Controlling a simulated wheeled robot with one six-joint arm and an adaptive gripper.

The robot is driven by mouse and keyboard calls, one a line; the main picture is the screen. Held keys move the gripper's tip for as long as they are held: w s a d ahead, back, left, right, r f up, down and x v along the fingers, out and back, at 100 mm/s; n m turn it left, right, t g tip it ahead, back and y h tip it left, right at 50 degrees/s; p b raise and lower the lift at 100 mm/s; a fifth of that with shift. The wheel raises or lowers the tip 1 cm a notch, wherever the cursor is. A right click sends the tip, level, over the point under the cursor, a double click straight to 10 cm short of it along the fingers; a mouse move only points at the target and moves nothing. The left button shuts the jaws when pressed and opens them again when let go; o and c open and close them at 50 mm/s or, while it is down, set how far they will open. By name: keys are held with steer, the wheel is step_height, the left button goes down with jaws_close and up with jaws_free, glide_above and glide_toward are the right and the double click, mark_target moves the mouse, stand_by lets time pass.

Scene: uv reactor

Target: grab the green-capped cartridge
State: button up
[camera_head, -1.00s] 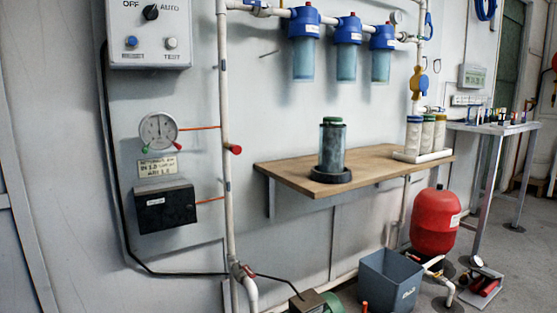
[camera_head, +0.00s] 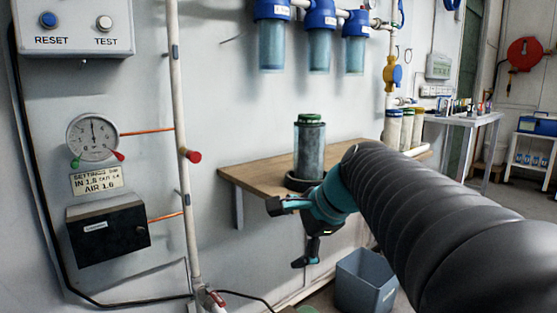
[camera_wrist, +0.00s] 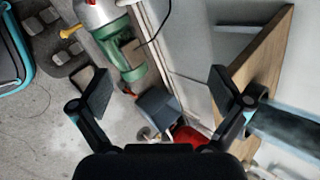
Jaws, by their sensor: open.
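The green-capped cartridge (camera_head: 310,150) is a grey, see-through cylinder with a green top. It stands upright in a dark ring on the wooden wall shelf (camera_head: 250,174) in the head view. My gripper (camera_head: 295,234) is open and empty, in front of the shelf and lower than the cartridge in the picture. In the wrist view my gripper (camera_wrist: 160,90) has its fingers wide apart, with floor and floor items seen between them. A bluish cylinder at the right edge there, beside the right finger, looks like the cartridge (camera_wrist: 290,126). My arm hides the shelf's right part.
Three blue-topped filter housings (camera_head: 320,38) hang on the wall above. Pale cartridges (camera_head: 402,128) stand at the shelf's right end. A grey bin (camera_head: 362,282) is on the floor below. A vertical pipe with a red valve (camera_head: 193,156) runs left of the shelf.

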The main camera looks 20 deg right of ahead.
steer(key=w+d+r+m+t+y, duration=0.1)
steer(key=w+d+r+m+t, duration=0.1)
steer(key=w+d+r+m, duration=0.5)
steer(key=m+t, duration=0.3)
steer(key=m, duration=0.5)
glide_toward(309, 157)
steer(key=d, duration=0.3)
steer(key=x, duration=1.4)
steer(key=shift+w+r+b, duration=0.1)
steer(key=shift+w+b, duration=0.1)
steer(key=shift+b, duration=0.2)
steer(key=shift+r, duration=0.1)
steer(key=c, duration=1.3)
